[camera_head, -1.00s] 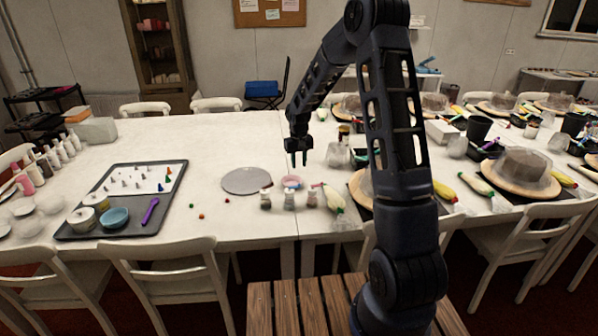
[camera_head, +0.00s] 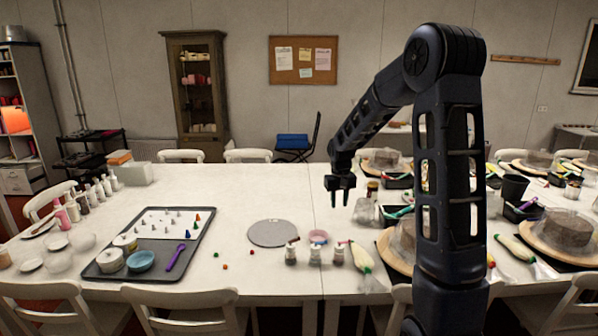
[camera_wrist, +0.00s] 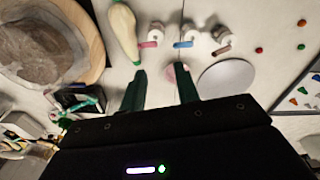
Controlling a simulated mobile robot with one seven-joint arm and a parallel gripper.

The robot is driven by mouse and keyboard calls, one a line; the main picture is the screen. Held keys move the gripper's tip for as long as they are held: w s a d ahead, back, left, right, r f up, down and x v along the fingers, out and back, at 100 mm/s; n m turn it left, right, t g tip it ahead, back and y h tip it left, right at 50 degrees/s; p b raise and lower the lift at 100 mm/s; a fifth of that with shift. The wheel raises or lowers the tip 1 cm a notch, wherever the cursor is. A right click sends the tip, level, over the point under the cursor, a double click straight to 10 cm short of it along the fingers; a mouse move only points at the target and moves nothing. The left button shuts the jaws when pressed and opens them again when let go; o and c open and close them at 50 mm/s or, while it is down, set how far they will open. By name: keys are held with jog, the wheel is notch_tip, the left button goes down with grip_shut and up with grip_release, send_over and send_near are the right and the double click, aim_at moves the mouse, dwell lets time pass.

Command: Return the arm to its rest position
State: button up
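My arm is raised in front of the long white table (camera_head: 215,200), bent at the elbow, with its end hanging down. My gripper (camera_head: 340,198) is above the table, to the right of a grey disc (camera_head: 273,233) and above a small pink dish (camera_head: 317,237). Its two fingers are apart and nothing is between them. In the wrist view my gripper (camera_wrist: 160,88) also shows two green-tinted fingers spread wide, with the table and the pink dish beyond them.
A dark tray (camera_head: 206,225) with a blue bowl (camera_head: 141,261) and piping tips lies at left. Turntables with cakes (camera_head: 556,228) crowd the right side. White chairs (camera_head: 190,310) line the front.

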jog(key=s+d+r+m+t, duration=0.1)
jog(key=s+d+r, duration=0.3)
jog(key=s+r, duration=0.35)
jog(key=s+d+r+t, duration=0.1)
jog(key=s+d+r, duration=0.4)
jog(key=s, duration=0.4)
jog(key=s+d+r+m+t, duration=0.1)
jog(key=s+d+r, duration=0.1)
jog(key=s, duration=1.5)
jog(key=shift+d+r+t, duration=0.35)
jog(key=shift+r+t, duration=0.05)
jog(key=shift+o, duration=1.3)
jog(key=shift+s+f, duration=0.1)
jog(key=shift+s, duration=0.25)
